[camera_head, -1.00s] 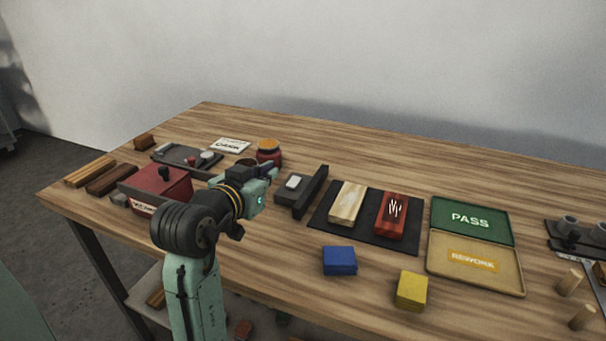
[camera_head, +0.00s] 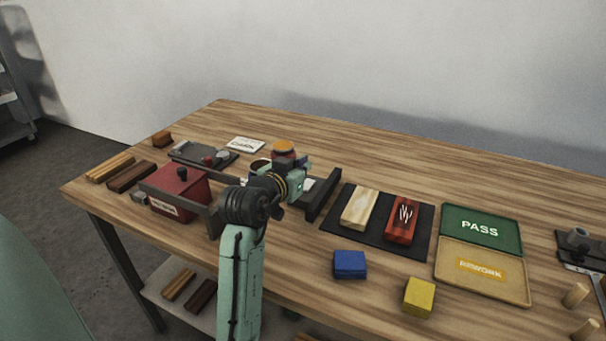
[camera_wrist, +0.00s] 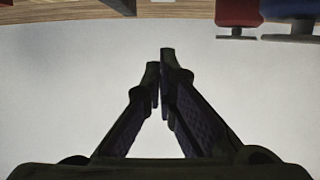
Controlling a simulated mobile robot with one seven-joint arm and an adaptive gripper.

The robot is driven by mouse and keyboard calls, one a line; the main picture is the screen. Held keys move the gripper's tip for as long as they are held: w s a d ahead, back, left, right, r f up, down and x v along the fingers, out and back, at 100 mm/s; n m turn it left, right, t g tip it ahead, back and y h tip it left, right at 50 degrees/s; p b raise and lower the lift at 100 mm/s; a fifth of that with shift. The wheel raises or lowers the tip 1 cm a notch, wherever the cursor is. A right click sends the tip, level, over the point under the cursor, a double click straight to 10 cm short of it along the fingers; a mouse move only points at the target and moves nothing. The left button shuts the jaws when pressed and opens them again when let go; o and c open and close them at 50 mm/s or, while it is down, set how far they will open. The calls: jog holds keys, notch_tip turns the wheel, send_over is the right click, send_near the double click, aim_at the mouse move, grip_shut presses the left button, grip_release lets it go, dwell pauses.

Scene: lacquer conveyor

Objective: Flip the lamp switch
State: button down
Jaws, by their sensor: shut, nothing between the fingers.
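A dark grey block with a white rocker (camera_head: 309,184), which looks like the switch, sits against a dark upright panel (camera_head: 325,195). My gripper partly hides it in the head view. A red round body with an orange top (camera_head: 284,147), perhaps the lamp, stands just behind my gripper. My gripper (camera_head: 304,163) is above the table, in front of the orange-topped body and over the switch block's left side in the picture; I cannot tell its height or any contact. In the wrist view its fingers (camera_wrist: 160,65) are together and empty against the pale wall.
A red box with a black knob (camera_head: 180,190) stands left of my arm. A dark mat (camera_head: 380,224) with a pale block and a red block lies right of the panel. Blue (camera_head: 350,265) and yellow (camera_head: 419,297) blocks lie in front. The green-and-tan tray (camera_head: 485,286) is further right.

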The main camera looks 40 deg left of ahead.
aim_at(307, 185)
jog(key=shift+f+p, duration=0.45)
jog(key=shift+f, duration=1.55)
jog(key=shift+f, duration=0.1)
